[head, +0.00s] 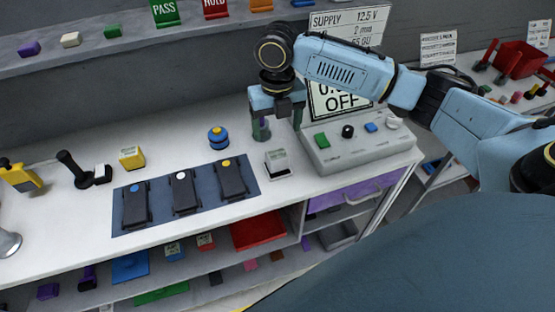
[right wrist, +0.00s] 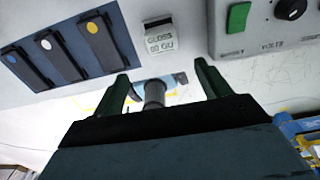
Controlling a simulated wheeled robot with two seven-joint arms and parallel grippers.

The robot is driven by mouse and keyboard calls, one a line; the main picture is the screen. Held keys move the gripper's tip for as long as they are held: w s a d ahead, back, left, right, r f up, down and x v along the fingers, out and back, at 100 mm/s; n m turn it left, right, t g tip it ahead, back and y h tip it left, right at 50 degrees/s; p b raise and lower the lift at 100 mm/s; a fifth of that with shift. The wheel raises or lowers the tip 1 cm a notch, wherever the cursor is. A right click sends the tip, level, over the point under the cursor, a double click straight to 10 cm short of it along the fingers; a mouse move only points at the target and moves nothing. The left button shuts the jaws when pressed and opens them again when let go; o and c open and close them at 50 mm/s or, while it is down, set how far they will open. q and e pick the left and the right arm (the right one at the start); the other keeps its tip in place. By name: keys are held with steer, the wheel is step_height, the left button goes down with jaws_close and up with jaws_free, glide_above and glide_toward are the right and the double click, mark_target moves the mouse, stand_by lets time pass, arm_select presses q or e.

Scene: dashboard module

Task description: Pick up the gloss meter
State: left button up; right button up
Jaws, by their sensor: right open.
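The gloss meter (head: 278,163) is a small pale box with a dark base on the white bench top, right of the blue mat. In the right wrist view its label reads GLOSS 80 GU, and the gloss meter (right wrist: 160,38) lies ahead of the fingers. My right gripper (head: 279,122) is open above the bench, behind the gloss meter in the head view and not touching it. In the right wrist view the two green fingers of my right gripper (right wrist: 161,74) stand apart. My left gripper does not show.
A grey control box (head: 350,155) with a sign stands close on the right. The blue mat (head: 160,212) holds three dark devices. A blue round button (head: 218,137) and a yellow block (head: 131,157) stand behind it. Bare bench lies around the gloss meter.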

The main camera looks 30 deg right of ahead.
mark_target(278, 154)
step_height(278, 154, down, 8)
steer(key=shift+w+d+r, duration=0.1)
steer(key=shift+d, duration=0.05)
steer(key=shift+w+d+f+b, duration=0.1)
steer(key=shift+w+f+b, duration=0.05)
steer(key=shift+f, duration=1.2)
steer(key=shift+w+d+f+b, duration=0.1)
steer(key=shift+w+f+b, duration=0.05)
steer(key=shift+f, duration=1.15)
steer(key=shift+r, duration=0.1)
steer(key=c, duration=1.2)
